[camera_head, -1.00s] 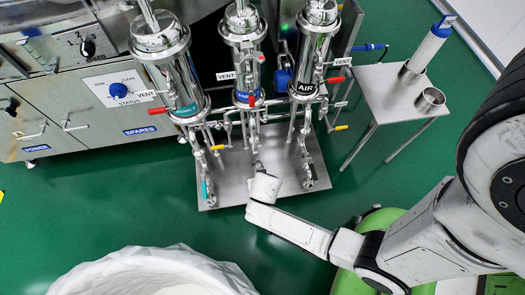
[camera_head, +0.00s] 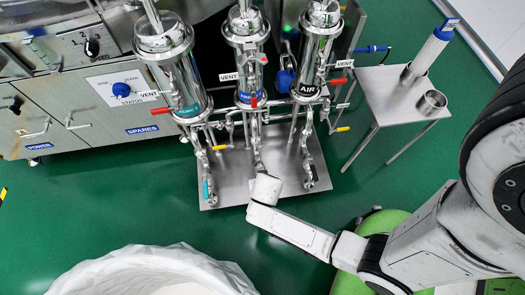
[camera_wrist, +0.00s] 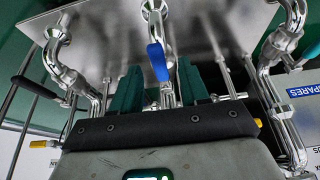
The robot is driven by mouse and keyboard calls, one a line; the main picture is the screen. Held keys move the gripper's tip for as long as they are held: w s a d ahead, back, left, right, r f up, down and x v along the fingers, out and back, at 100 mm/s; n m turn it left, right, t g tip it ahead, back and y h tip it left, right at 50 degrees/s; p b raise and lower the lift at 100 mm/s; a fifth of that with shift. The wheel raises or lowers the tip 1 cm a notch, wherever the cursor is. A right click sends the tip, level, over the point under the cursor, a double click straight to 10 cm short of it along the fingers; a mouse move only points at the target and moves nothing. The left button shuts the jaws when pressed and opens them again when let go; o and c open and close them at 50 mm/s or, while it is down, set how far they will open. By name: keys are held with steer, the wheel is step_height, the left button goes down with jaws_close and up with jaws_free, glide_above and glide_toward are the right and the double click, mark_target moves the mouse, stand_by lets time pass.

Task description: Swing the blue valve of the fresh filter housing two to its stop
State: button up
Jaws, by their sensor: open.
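The blue valve (camera_wrist: 158,62) is a small blue lever on a steel pipe, seen in the wrist view. My gripper (camera_wrist: 160,72) is open, with its green fingers on either side of the blue lever; I cannot tell if either touches it. In the head view my gripper's white wrist (camera_head: 265,189) is low over the steel base plate, below the middle filter housing (camera_head: 246,65). There the wrist and pipes hide the blue lever and the fingertips.
A teal lever (camera_head: 206,189) is on the left pipe, and a black lever (camera_wrist: 36,87) is on a neighbouring pipe. The left housing (camera_head: 175,75) and AIR housing (camera_head: 313,55) flank the middle one. A steel side table (camera_head: 397,108) stands right; a white bin (camera_head: 150,268) is in front.

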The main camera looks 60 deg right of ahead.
steer(key=p+v, duration=0.3)
steer(key=v, duration=0.6)
steer(key=shift+r, duration=0.25)
steer(key=shift+s, duration=0.1)
steer(key=s+r+n+y+p, duration=0.1)
steer(key=r+n+p, duration=0.4)
steer(key=r, duration=1.3)
steer(key=s+r+n+g+y+p, duration=0.1)
steer(key=s+r+n+p, duration=0.3)
steer(key=r+p, duration=1)
step_height(320, 180, up, 4)
steer(key=shift+d+r+n+g+y, duration=0.2)
steer(key=shift+d+n+g+y, duration=0.1)
steer(key=shift+n+y, duration=0.35)
